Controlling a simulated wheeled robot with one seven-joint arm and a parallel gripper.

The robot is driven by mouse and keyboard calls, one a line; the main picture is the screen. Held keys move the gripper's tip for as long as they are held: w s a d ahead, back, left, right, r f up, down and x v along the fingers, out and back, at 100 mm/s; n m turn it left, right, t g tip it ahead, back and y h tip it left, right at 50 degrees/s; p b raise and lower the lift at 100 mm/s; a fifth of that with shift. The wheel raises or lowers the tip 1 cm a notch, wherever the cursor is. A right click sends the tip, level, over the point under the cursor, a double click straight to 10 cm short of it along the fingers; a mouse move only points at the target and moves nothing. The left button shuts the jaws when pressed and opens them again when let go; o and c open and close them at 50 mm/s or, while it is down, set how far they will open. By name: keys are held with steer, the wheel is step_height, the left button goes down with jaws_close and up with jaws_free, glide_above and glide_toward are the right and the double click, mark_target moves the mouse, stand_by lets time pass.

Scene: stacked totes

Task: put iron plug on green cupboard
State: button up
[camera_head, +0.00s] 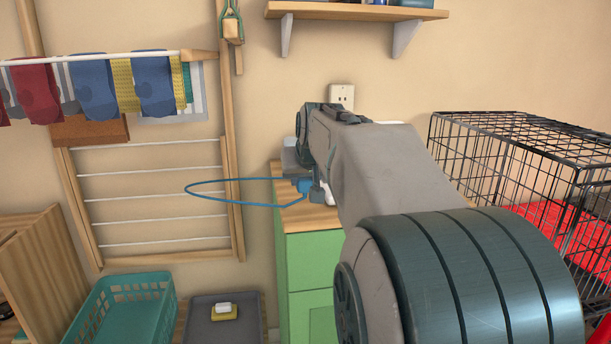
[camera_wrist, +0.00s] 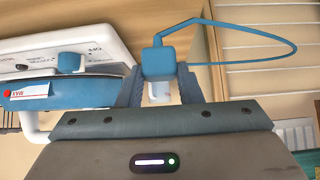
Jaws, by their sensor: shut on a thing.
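The iron plug (camera_head: 303,187) is a small blue block with a thin blue cord looping out to the left. In the wrist view the plug (camera_wrist: 158,62) sits between the two fingers of my gripper (camera_wrist: 159,76), with a pale part below the blue block. My gripper (camera_head: 309,190) is shut on it. The green cupboard (camera_head: 313,258) has a wooden top, and the plug appears over its left part. I cannot tell whether the plug touches the top. My arm hides much of the cupboard's right side.
A white and blue appliance (camera_wrist: 60,88) with a dial is close left in the wrist view. A wall socket (camera_head: 342,94) is behind. A black wire crate (camera_head: 500,150) stands right, a drying rack (camera_head: 150,200) left. A teal basket (camera_head: 125,308) and grey tray (camera_head: 222,322) are lower left.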

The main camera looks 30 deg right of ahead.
steer(key=shift+f+b, duration=0.8)
steer(key=shift+f, duration=0.5)
steer(key=o, duration=1.2)
steer(key=shift+c, duration=0.2)
steer(key=p+v, duration=0.4)
steer(key=v, duration=1)
steer(key=s+a+f+n+g+y+p, duration=0.1)
steer(key=s+a+f+g+p, duration=0.1)
steer(key=s+a+p, duration=0.4)
steer(key=s+a+f+n+g+y+p, duration=0.1)
steer(key=s+a+p, duration=0.6)
steer(key=p, duration=0.9)
steer(key=s+f+n+g, duration=0.1)
steer(key=s+g, duration=0.1)
steer(key=shift+s+g, duration=0.35)
steer(key=shift+g, duration=0.05)
